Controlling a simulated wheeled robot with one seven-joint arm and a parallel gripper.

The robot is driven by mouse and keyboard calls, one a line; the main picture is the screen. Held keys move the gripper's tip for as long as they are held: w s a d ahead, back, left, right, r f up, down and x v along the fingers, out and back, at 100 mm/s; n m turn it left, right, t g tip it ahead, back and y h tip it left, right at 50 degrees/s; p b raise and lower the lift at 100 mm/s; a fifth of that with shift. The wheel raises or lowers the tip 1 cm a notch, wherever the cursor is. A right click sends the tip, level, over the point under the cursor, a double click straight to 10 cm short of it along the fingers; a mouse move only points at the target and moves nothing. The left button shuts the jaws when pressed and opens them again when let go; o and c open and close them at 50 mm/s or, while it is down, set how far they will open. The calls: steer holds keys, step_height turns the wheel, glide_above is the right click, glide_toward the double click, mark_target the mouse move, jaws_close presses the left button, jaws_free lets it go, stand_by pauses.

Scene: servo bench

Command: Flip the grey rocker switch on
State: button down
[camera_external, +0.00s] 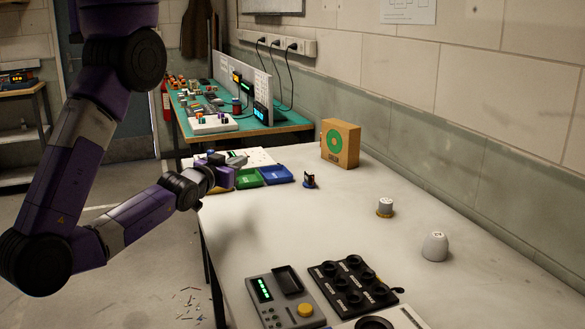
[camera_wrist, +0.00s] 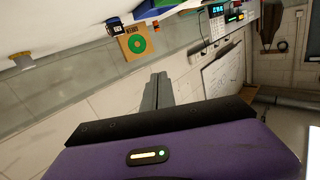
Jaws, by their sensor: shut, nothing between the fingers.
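I cannot make out a grey rocker switch in either view. A pale flat panel (camera_external: 262,157) lies at the far end of the white table, partly hidden behind my gripper (camera_external: 238,160). Small controls on it are too small to tell apart. My gripper is over the table's far left part, close to the panel and the green tray; whether it touches anything is not clear. In the wrist view my gripper's fingers (camera_wrist: 158,80) are together and empty, with wall behind them.
A green tray (camera_external: 248,178) and a blue tray (camera_external: 277,175) sit near my gripper. A grey device (camera_external: 285,299) and black socket block (camera_external: 352,285) are in front. The white table's middle (camera_external: 290,225) is clear.

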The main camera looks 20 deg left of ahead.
steer(key=w+a+n+g+y+b, duration=0.3)
steer(key=w+a+n+y, duration=0.45)
steer(key=w, duration=0.45)
steer(key=s+a+f+n+g+y, duration=0.2)
steer(key=s+a+n+g+y, duration=0.1)
steer(key=a+n+y, duration=0.1)
steer(key=shift+s+a+f, duration=0.15)
steer(key=shift+s+a, duration=0.25)
steer(key=shift+a, duration=0.1)
steer(key=w+a+f+p, duration=0.1)
steer(key=w+a, duration=0.1)
steer(key=w+a+f, duration=0.2)
steer(key=w, duration=0.1)
steer(key=w+a+f+p, duration=0.1)
steer(key=w+a+f, duration=0.1)
steer(key=shift+w+a+p, duration=0.15)
steer(key=shift+w+p, duration=0.05)
steer(key=shift+p, duration=0.15)
steer(key=shift+w+f, duration=0.1)
steer(key=shift+f, duration=0.6)
steer(key=shift+f, duration=0.1)
